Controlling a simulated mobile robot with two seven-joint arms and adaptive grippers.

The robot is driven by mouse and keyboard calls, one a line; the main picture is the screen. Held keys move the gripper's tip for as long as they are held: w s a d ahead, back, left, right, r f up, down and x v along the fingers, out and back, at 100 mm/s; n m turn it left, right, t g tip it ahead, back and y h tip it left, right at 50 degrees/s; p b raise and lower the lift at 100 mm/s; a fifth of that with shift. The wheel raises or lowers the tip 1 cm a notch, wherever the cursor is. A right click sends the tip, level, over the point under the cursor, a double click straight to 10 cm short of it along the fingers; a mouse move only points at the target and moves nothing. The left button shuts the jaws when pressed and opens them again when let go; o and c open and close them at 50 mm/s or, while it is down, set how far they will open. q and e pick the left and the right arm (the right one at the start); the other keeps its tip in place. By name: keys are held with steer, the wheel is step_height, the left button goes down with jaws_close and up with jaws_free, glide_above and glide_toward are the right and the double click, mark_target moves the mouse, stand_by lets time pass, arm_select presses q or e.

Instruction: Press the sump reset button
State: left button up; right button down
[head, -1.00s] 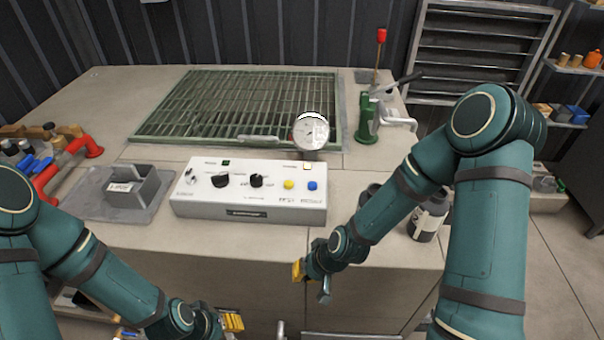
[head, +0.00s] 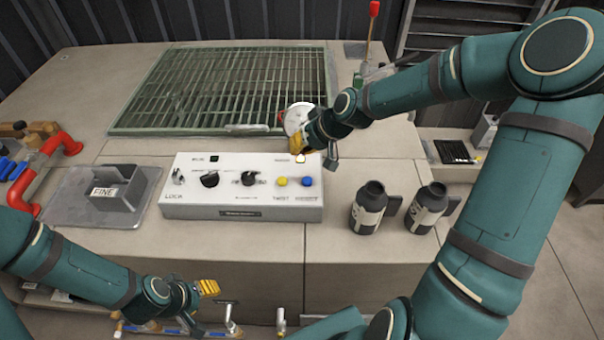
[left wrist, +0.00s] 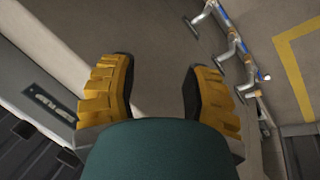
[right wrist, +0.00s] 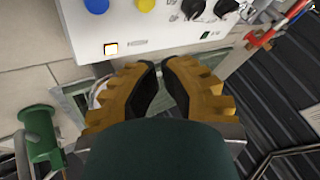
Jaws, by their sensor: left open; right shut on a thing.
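The white control panel (head: 243,213) sits on the bench. It carries a yellow button (head: 282,181), a blue button (head: 307,181), two black knobs and a small lit square (head: 300,158). The lettering is too small to tell surely which one is the sump reset. My right gripper (head: 314,150) hangs over the panel's back right corner, close to the lit square. In the right wrist view its fingertips (right wrist: 161,72) are nearly together, with nothing visible between them; the lit square (right wrist: 111,49) lies to their left. My left gripper (left wrist: 160,75) is open and empty, low before the bench.
A round gauge (head: 294,117) stands behind the panel, partly hidden by my right gripper. Two dark bottles (head: 368,208) stand right of the panel. A grey holder (head: 116,187) on a tray and red pipe (head: 35,170) lie left. A green grate (head: 225,85) is behind.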

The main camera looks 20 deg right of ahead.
arm_select(q)
steer(key=shift+f, duration=0.1)
stand_by(0.3)
arm_select(e)
steer(key=b, duration=0.6)
glide_above(302, 183)
step_height(302, 183, down, 7)
steer(key=shift+w+f, duration=0.1)
steer(key=shift+f, duration=0.05)
arm_select(q)
step_height(302, 183, down, 7)
steer(key=s, duration=0.2)
steer(key=shift+d+r+g+b, duration=0.2)
steer(key=shift+g+b, duration=0.1)
steer(key=shift+b, duration=0.15)
arm_select(e)
steer(key=shift+f, duration=0.75)
arm_select(q)
steer(key=shift+f, duration=0.1)
arm_select(e)
steer(key=shift+f, duration=0.15)
arm_select(q)
steer(key=shift+f, duration=0.15)
arm_select(e)
steer(key=shift+f, duration=0.3)
